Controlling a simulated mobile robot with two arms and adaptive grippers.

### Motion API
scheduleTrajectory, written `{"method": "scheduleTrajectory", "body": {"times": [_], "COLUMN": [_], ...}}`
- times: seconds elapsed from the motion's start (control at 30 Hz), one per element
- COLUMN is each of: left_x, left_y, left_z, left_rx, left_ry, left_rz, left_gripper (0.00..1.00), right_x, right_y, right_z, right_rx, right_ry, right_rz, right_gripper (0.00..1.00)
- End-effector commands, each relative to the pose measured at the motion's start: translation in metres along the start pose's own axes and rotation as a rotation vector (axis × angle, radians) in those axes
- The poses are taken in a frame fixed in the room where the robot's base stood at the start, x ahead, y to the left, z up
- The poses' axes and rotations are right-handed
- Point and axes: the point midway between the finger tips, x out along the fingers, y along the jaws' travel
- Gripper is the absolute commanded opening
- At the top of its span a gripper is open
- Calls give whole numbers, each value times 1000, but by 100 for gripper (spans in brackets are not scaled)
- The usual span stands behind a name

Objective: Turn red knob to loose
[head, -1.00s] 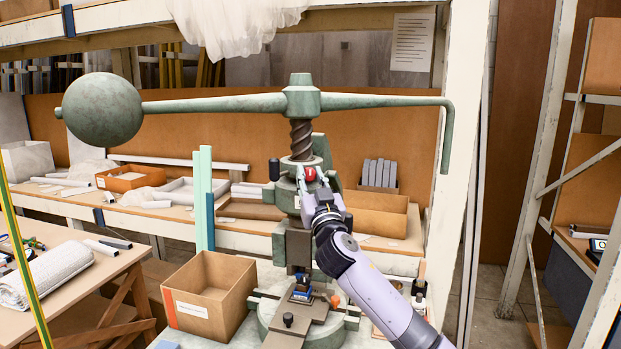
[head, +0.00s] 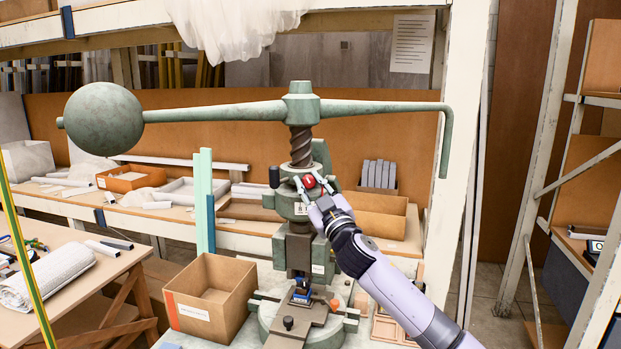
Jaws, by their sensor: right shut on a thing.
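The red knob (head: 309,181) is on the front of the green fly press (head: 301,108), below its screw. My right gripper (head: 312,190) reaches up from the lower right and is shut on the red knob; its fingers partly cover the knob's sides. A white mark shows on the knob's face. A small label plate on the press is partly hidden beside the gripper. My left gripper is not in view.
The press's long arm carries a round ball weight (head: 103,118) at left and a bent handle (head: 446,140) at right. An open cardboard box (head: 208,298) stands left of the press base. A blue piece (head: 302,295) sits under the ram.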

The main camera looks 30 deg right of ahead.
Motion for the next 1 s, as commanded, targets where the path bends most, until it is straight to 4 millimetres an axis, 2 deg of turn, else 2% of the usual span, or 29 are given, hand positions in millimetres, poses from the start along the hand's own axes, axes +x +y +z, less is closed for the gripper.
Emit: {"method": "scheduleTrajectory", "body": {"times": [0.03, 0.7, 1.0], "left_x": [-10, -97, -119], "left_y": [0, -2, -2], "left_z": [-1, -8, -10], "left_rx": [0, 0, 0], "left_ry": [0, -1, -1], "left_rz": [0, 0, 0], "left_gripper": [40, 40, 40], "right_x": [2, 3, 2], "right_y": [3, 6, 4], "right_z": [-3, -6, -4], "right_rx": [-43, -631, -851], "right_ry": [-2, -1, 1], "right_rz": [-19, -263, -353], "right_gripper": [0, 0, 0]}}
